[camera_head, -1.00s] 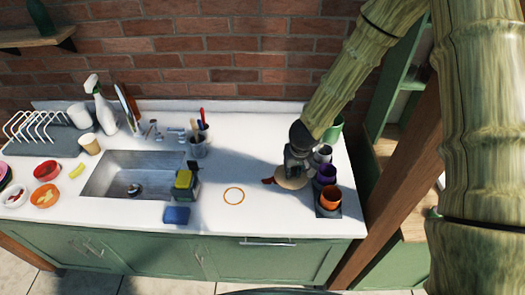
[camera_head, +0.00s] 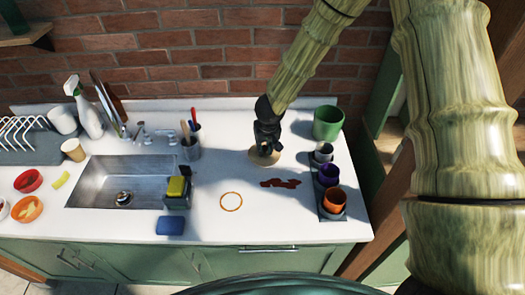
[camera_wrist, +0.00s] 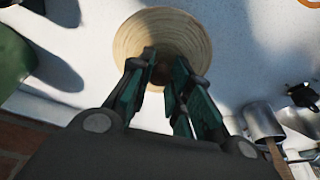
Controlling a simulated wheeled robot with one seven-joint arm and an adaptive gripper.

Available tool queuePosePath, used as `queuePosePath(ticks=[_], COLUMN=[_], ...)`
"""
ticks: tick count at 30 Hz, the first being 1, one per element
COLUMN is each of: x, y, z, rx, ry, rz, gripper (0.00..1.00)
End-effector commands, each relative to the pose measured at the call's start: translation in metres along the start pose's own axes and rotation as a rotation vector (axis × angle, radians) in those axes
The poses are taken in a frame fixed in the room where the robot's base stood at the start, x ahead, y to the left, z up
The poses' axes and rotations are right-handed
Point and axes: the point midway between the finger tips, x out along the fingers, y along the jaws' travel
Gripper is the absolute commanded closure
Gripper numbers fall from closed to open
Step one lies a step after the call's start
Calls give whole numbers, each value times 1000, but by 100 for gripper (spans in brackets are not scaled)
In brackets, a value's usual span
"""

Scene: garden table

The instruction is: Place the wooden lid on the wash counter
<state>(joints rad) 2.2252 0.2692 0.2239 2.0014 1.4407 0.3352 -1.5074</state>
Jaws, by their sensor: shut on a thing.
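The round wooden lid (camera_head: 257,161) is at or just above the white wash counter (camera_head: 215,168), in its back right part; I cannot tell if it touches. My gripper (camera_head: 266,147) is over the lid, pointing down and shut on its middle. In the wrist view the lid (camera_wrist: 135,38) is a pale disc with ring grain, and the fingers of my gripper (camera_wrist: 163,73) close on its centre, where a knob is mostly hidden. The lid looks about level.
A red-brown stain (camera_head: 281,183) and an orange ring (camera_head: 231,202) are on the counter in front of the lid. A green pot (camera_head: 328,123) and a tray of cups (camera_head: 331,216) stand right. A utensil cup (camera_head: 191,148) and the sink (camera_head: 115,184) are left.

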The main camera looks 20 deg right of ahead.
Motion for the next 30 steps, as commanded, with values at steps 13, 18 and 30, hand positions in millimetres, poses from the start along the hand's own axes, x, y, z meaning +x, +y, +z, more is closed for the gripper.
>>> queuePosePath(ticks=[13,18,30], x=[34,35,36], y=[-8,-8,-7], z=[7,8,8], rx=[-11,-11,-11], ry=[1,1,0], rz=[-3,-3,-2], gripper=[100,100,100])
